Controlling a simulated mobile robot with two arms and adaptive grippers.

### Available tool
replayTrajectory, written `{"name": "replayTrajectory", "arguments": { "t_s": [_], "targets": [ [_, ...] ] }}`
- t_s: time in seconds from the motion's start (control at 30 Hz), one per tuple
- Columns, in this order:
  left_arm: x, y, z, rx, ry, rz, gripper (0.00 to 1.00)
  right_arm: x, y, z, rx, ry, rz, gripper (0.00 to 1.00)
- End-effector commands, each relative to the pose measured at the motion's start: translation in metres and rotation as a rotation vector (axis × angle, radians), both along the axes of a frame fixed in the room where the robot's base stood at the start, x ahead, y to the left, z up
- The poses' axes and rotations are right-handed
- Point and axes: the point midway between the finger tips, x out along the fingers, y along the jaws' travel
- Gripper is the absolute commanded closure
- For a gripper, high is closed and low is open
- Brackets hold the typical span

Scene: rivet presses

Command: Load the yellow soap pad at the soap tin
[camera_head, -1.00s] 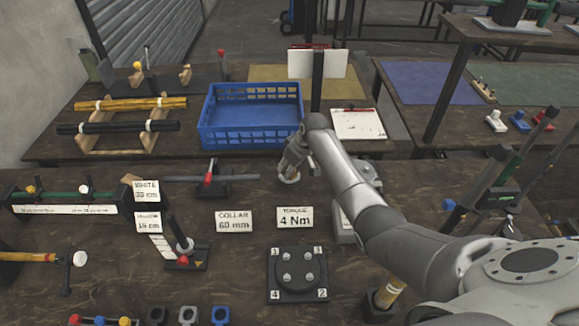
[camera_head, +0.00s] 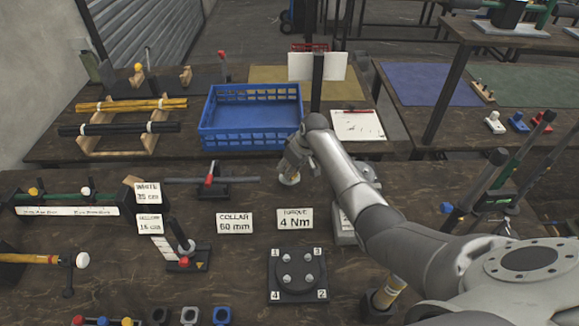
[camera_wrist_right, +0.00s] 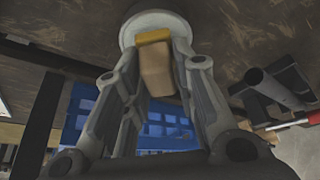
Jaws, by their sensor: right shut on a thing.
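My right gripper (camera_head: 291,170) reaches over the middle of the near bench, pointing down. In the right wrist view its two fingers (camera_wrist_right: 150,55) are shut on a tan block with a yellow end, the yellow soap pad (camera_wrist_right: 153,37). The yellow end is at the round white soap tin (camera_wrist_right: 155,20), at the mouth or overlapping it. I cannot tell if they touch. In the head view the tin (camera_head: 289,181) is a small pale disc under the gripper, and the pad is hidden by the fingers. My left gripper is out of view.
A blue crate (camera_head: 250,140) stands behind on the far bench. A clamp with a red handle (camera_head: 211,178) is to the left of the gripper. Cards (camera_head: 235,222) and a numbered bolt plate (camera_head: 298,275) lie in front. Upright rods stand at the right.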

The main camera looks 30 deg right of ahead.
Motion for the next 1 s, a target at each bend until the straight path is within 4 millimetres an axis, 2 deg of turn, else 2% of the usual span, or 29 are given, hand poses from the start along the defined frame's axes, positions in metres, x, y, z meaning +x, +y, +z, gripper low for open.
{"name": "replayTrajectory", "arguments": {
  "t_s": [0.03, 0.63, 1.0],
  "targets": [
    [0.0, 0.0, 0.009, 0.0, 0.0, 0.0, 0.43, 0.0, 0.0, 0.01, -0.001, -0.001, 0.0, 0.93],
    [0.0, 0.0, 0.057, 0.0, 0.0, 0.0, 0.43, 0.001, 0.0, 0.057, -0.001, -0.003, -0.001, 0.93],
    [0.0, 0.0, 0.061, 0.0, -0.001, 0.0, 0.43, 0.001, 0.0, 0.06, 0.0, -0.003, 0.0, 0.93]
  ]
}}
